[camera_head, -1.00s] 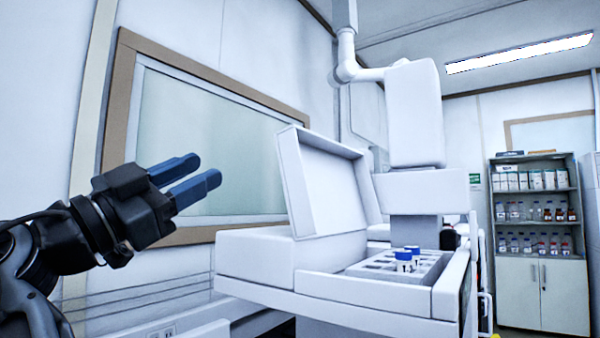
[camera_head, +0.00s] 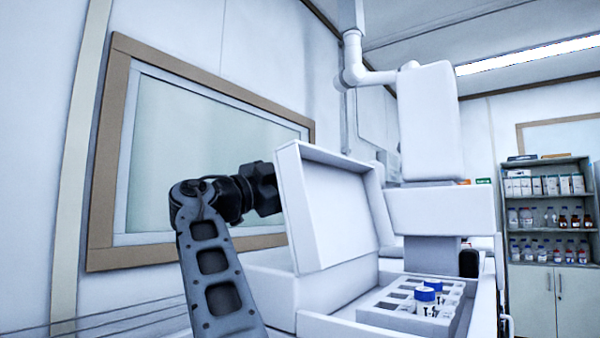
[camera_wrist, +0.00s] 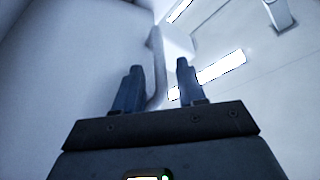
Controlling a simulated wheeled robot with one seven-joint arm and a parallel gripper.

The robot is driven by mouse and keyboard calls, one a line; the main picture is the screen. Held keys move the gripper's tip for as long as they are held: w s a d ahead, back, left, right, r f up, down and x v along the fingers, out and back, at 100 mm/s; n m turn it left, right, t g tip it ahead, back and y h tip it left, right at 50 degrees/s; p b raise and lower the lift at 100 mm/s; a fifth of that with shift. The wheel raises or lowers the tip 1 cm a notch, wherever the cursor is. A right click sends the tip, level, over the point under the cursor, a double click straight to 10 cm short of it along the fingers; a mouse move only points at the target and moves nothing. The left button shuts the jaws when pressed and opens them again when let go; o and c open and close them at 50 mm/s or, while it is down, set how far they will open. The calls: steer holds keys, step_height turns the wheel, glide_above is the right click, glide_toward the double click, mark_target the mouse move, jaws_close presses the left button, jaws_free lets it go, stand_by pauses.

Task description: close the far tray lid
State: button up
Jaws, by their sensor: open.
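The white tray lid (camera_head: 335,205) stands raised and tilted back above the tray. A pale surface fills the left of that view; I cannot tell whether the fingers touch the lid.
A white instrument column (camera_head: 430,130) with a pipe stands behind the tray. A framed window (camera_head: 200,160) is on the left wall. A shelf cabinet (camera_head: 548,215) with bottles is at the far right. The space above the rack is free.

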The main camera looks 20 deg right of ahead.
steer(key=shift+w+d+r, duration=0.15)
steer(key=shift+w+d, duration=0.05)
steer(key=shift+d, duration=0.35)
jaws_close()
